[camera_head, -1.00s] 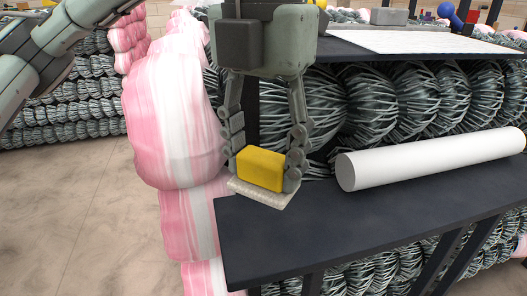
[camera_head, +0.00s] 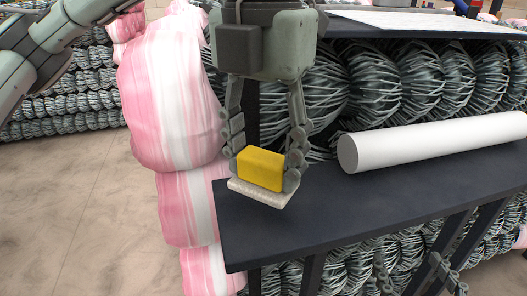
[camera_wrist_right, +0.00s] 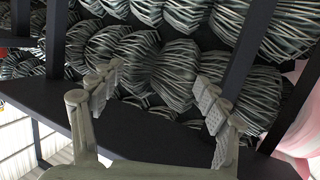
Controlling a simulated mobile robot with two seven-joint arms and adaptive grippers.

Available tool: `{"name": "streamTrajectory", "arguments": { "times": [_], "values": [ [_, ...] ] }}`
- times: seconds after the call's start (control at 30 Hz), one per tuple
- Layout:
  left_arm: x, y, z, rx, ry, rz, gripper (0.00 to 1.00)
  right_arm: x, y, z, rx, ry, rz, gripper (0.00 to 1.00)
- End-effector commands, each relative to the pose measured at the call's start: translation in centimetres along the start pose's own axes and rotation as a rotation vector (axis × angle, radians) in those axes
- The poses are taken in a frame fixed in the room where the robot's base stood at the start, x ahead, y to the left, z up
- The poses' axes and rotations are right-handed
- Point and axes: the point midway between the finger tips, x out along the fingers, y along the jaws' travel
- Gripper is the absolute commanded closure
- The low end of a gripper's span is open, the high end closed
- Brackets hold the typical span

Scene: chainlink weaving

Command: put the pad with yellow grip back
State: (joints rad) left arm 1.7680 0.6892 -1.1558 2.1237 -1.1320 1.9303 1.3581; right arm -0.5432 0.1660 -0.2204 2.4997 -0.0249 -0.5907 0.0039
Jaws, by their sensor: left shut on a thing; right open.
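The pad has a yellow block grip (camera_head: 262,169) on a flat whitish base (camera_head: 258,193). My left gripper (camera_head: 263,171) points down and is shut on the yellow grip, one finger on each side. The pad is at the left end of the dark shelf (camera_head: 330,215) in the head view; I cannot tell whether its base touches the shelf. My right gripper (camera_head: 418,278) is low at the bottom right of the head view, in front of the shelf. In the right wrist view it is open and empty (camera_wrist_right: 158,105).
A white roll (camera_head: 435,141) lies on the shelf to the right of the pad. Pink and white wrapped bundles (camera_head: 170,110) stand against the shelf's left end. Coils of grey wire mesh (camera_head: 400,85) fill the space behind. The shelf's front middle is clear.

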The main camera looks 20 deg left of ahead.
Motion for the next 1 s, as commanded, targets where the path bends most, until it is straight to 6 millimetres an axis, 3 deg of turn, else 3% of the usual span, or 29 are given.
{"name": "streamTrajectory", "arguments": {
  "times": [0.6,1.0],
  "values": [
    [2.1,0.0,0.0,0.0,0.0,-0.001,0.8,-0.8,-2.7,-6.4,0.044,0.312,-0.057,0.25],
    [2.3,0.0,0.0,0.0,0.0,-0.001,0.8,-1.2,-3.0,-7.5,0.053,0.365,-0.065,0.25]
  ]
}}
